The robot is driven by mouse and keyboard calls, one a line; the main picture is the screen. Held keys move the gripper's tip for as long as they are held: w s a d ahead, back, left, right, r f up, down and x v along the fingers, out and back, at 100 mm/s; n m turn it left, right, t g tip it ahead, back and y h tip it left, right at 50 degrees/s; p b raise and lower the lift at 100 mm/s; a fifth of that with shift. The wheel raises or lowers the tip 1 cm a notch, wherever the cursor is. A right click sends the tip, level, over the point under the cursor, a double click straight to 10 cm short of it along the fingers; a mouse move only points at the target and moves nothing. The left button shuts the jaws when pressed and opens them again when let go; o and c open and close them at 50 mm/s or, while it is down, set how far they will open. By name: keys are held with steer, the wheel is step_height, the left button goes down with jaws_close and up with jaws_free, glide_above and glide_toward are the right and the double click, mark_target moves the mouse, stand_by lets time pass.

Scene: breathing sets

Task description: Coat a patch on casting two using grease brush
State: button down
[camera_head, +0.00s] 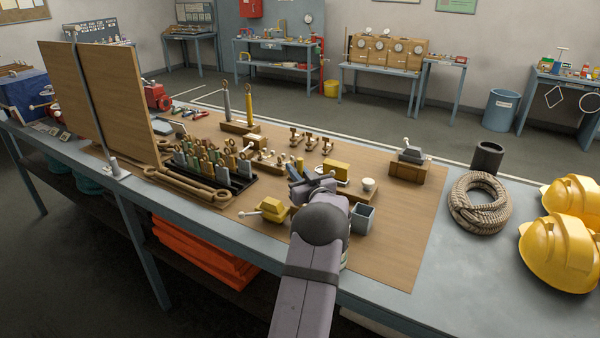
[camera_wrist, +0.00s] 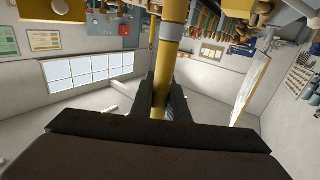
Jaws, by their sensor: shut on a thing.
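In the wrist view my gripper (camera_wrist: 162,88) is shut on a yellow rod-like handle with a grey band (camera_wrist: 168,32), which looks like the grease brush. Its far end is out of that view. In the head view my gripper (camera_head: 312,186) is over the middle of the mat, and my arm hides most of what it holds. Three casting-like pieces show: a yellow one (camera_head: 270,208) left of my gripper, a yellow one on a wooden base (camera_head: 336,171) just behind it, and a grey one on a wooden block (camera_head: 411,155) to the right. I cannot tell which is casting two.
A grey square cup (camera_head: 363,216) stands right of my wrist, with a small white cup (camera_head: 368,184) behind it. A black rack of tools (camera_head: 240,186) is left. A rope coil (camera_head: 479,204) and yellow helmets (camera_head: 562,250) are right. The mat's right front is clear.

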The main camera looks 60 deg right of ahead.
stand_by(0.3)
step_height(320, 180, up, 6)
steer(key=p, duration=0.4)
steer(key=shift+r, duration=0.15)
stand_by(0.4)
step_height(320, 180, up, 3)
steer(key=shift+f+p, duration=0.15)
steer(key=shift+p, duration=1)
steer(key=shift+w+a, duration=0.1)
